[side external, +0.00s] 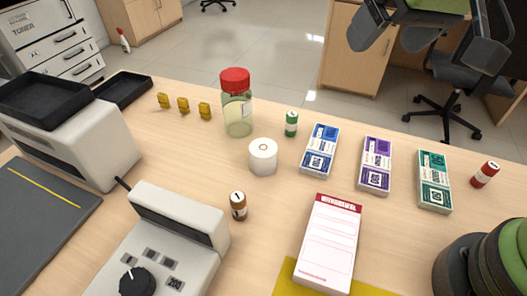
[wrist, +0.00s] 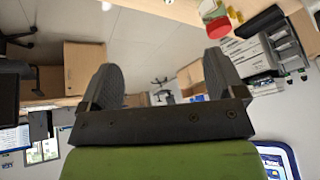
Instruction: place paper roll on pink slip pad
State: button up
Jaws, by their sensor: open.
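The white paper roll (side external: 263,157) stands upright on the counter, just in front of a glass jar. The slip pad (side external: 329,243) is a pale pink-white block with a red header band, lying near the front of the counter; its top is bare. My gripper (side external: 428,42) is at the upper right of the side view, high up and well apart from both. Its two grey fingers are spread and empty, as the wrist view (wrist: 162,75) also shows. The roll and pad cannot be made out in the wrist view.
The red-lidded jar (side external: 237,108) stands behind the roll, a green coin roll (side external: 291,123) to its right. Blue (side external: 320,150), purple (side external: 375,165) and green (side external: 434,181) note bundles lie right. A brown coin roll (side external: 238,205) and grey machine (side external: 165,250) are front left.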

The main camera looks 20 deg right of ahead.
jog(key=w+a+f+n, duration=0.3)
jog(key=w+a+f, duration=0.2)
jog(key=a+f, duration=0.4)
jog(key=n+g, duration=0.1)
send_near(265, 149)
jog(key=x, duration=0.6)
jog(key=shift+d+f, duration=0.1)
jog(key=shift+d, duration=0.2)
jog(key=shift+a+x, duration=0.15)
jog(key=shift+x, duration=1.45)
jog(key=shift+a+x, duration=0.15)
jog(key=shift+x, duration=1.45)
jog(key=c, duration=1.1)
